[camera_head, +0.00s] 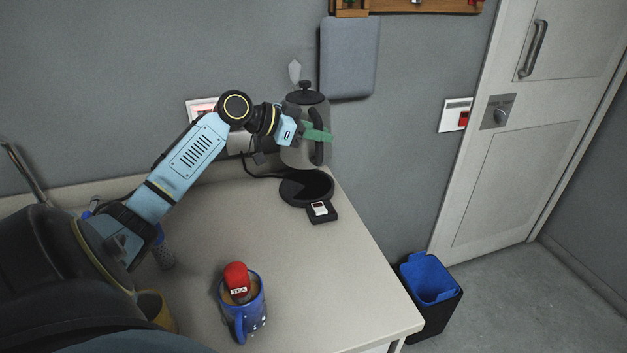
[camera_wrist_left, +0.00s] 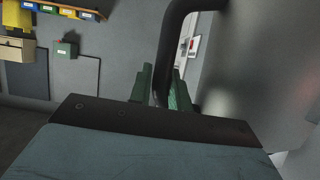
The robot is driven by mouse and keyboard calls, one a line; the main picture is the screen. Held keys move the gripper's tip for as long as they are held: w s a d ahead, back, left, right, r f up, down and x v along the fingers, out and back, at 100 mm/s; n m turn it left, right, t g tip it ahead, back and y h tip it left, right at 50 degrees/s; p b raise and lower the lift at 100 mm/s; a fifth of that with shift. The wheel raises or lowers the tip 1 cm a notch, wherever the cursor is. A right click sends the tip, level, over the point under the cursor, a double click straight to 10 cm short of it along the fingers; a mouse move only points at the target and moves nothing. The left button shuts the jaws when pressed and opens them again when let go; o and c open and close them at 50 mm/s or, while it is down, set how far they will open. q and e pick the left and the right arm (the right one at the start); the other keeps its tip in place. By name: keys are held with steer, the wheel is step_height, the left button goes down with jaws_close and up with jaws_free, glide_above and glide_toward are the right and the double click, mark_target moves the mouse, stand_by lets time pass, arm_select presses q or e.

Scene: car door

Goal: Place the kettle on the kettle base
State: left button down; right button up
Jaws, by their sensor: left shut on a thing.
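The grey kettle (camera_head: 296,150), with a black lid and black handle, hangs in the air near the back wall, above and slightly left of the kettle base. My left gripper (camera_head: 318,134), with green fingers, is shut on the kettle's handle. In the left wrist view the green fingers (camera_wrist_left: 165,88) sit on both sides of the dark handle (camera_wrist_left: 172,45), and the kettle's shiny body (camera_wrist_left: 260,70) fills the right side. The round black kettle base (camera_head: 304,189) lies on the counter near its right edge, with a small control panel in front. My right gripper is not in view.
A blue mug (camera_head: 256,318) with a red-topped tea item stands at the front of the counter (camera_head: 330,290). A yellowish cup (camera_head: 158,308) is partly hidden by my arm. A cord runs from the base to the wall. A blue-lined bin (camera_head: 430,280) stands on the floor at right.

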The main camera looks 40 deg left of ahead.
mark_target(318, 165)
arm_select(q)
steer(key=shift+f, duration=4.75)
steer(key=shift+f, duration=0.15)
steer(key=c, duration=1.3)
jaws_free()
steer(key=shift+s+f, duration=0.1)
steer(key=shift+f, duration=0.05)
steer(key=v, duration=1.2)
steer(key=shift+b, duration=0.45)
